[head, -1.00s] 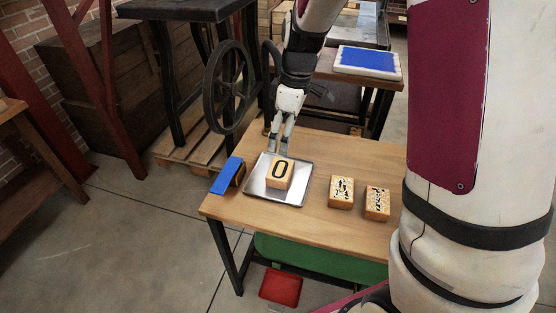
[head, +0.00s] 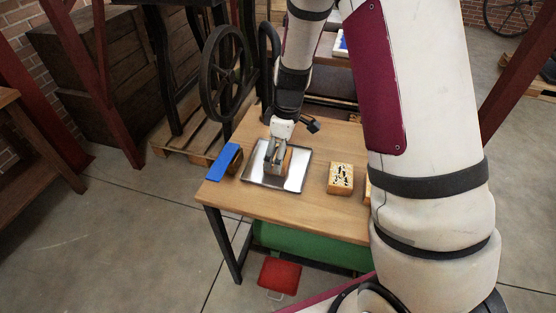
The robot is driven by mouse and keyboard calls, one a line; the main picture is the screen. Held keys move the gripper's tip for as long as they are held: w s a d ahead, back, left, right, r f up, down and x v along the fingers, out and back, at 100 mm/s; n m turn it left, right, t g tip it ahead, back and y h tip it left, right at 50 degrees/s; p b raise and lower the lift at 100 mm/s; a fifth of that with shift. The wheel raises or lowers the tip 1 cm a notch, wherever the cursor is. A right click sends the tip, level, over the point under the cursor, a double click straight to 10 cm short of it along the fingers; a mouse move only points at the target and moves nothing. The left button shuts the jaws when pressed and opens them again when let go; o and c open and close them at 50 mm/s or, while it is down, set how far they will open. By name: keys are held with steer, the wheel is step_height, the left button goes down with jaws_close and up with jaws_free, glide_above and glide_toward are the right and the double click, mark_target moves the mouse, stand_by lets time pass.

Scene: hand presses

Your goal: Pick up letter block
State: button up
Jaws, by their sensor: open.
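The letter block (head: 287,161), a light wooden block marked with a dark O or 0, is on the metal tray (head: 298,182) on the wooden table. My gripper (head: 274,160) points down over the tray, right at the block, and covers most of it, including the letter. The jaws are open. One wooden side of the block shows to the right of the fingers. I cannot tell whether the fingers touch it.
A wooden block with dark characters (head: 341,178) stands right of the tray; another beside it is mostly hidden by my arm. A black spoked wheel (head: 224,72) rises behind the table's left side.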

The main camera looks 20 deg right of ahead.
steer(key=shift+a+f, duration=0.1)
steer(key=shift+f, duration=0.8)
steer(key=c, duration=1.4)
steer(key=shift+r, duration=0.1)
